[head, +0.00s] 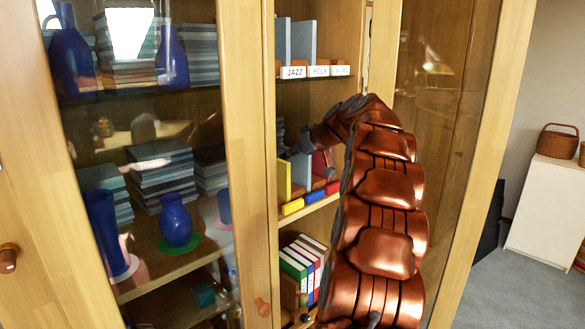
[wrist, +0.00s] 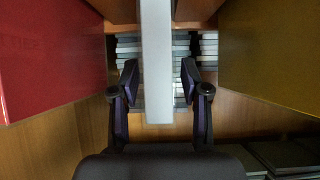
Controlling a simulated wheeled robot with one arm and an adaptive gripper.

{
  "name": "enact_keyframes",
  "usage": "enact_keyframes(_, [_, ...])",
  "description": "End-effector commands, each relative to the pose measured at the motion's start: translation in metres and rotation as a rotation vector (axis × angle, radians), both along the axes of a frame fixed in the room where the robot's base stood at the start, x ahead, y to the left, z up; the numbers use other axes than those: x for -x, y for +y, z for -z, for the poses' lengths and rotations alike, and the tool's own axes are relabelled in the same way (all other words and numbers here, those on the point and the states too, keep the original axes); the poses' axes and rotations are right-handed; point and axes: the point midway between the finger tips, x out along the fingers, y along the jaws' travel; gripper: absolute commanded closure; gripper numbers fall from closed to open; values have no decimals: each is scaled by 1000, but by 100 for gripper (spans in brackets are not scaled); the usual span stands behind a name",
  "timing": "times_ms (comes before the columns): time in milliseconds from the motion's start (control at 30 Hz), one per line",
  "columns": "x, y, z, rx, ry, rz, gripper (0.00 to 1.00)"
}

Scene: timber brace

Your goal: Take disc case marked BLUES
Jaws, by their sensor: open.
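A pale grey upright case (wrist: 156,60) stands edge-on in the wrist view, between my two fingers; no marking on it is readable. My gripper (wrist: 159,76) is open, with one finger on each side of this case and a visible gap to each. In the head view my gripper (head: 300,150) is at the middle shelf, partly hidden by my arm. On the upper shelf, grey cases (head: 302,42) stand behind labels JAZZ (head: 293,72) and FOLK (head: 319,71). A third label (head: 341,70) is too small to read surely.
A red panel (wrist: 45,55) and a yellow panel (wrist: 270,55) flank my gripper closely. Yellow, blue and red blocks (head: 292,207) line the middle shelf's front. Binders (head: 303,262) stand below. Glass doors (head: 150,200) cover the left side, with blue vases (head: 175,220) behind.

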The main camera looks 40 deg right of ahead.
Motion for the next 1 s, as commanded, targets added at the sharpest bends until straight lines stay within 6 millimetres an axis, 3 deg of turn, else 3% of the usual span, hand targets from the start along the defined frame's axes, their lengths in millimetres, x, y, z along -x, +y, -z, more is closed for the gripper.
enact_keyframes(167, [-1, 1, 0, -1, -1, -1, 54])
enact_keyframes(600, [-1, 1, 0, -1, -1, -1, 99])
enact_keyframes(1000, [-1, 1, 0, -1, -1, -1, 100])
